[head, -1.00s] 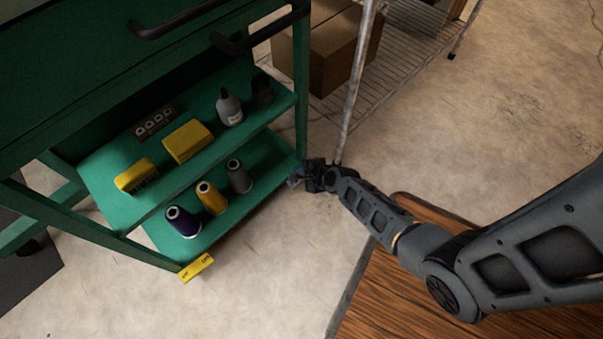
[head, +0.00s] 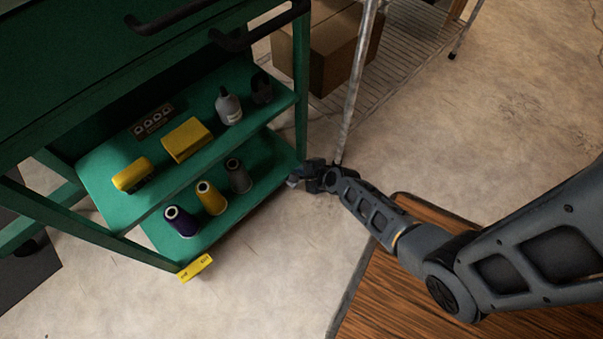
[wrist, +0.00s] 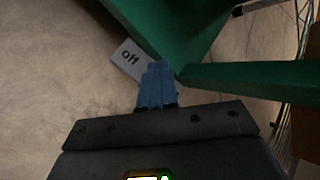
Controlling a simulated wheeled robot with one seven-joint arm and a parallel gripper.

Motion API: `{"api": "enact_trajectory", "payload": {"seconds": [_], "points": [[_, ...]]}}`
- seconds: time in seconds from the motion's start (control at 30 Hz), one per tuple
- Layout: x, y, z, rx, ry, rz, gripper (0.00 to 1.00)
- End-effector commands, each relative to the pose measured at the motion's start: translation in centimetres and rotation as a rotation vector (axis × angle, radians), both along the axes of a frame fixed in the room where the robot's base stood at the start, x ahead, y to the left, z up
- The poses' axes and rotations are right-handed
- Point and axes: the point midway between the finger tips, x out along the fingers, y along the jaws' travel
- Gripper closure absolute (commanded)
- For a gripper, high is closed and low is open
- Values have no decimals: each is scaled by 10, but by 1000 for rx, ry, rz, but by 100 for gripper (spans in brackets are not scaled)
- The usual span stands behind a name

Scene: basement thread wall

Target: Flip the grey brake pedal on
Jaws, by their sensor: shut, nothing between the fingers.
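In the wrist view a grey brake pedal (wrist: 127,62) with the word "off" lies beside a green shelf edge. My gripper (wrist: 157,66) is shut and empty, its blue-grey fingertips just right of the pedal and overlapping its right edge in the picture. I cannot tell whether they touch. In the head view my gripper (head: 294,181) is low by the cart's near right corner; the grey pedal cannot be made out there. A yellow pedal (head: 196,267) with small markings sticks out at the cart's other front corner.
The green cart (head: 170,195) holds thread cones (head: 211,198), yellow boxes (head: 187,140) and a bottle (head: 229,106). A wire rack (head: 350,95) with a cardboard box (head: 325,50) stands behind my gripper. A wooden surface (head: 430,290) is at the lower right. Floor (head: 290,255) in front is clear.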

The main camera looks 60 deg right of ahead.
Motion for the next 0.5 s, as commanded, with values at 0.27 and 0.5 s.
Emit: {"api": "enact_trajectory", "payload": {"seconds": [0.27,0.5], "points": [[0,-1,-3,0,1,-1,100],[0,-2,-7,0,2,-2,100]]}}
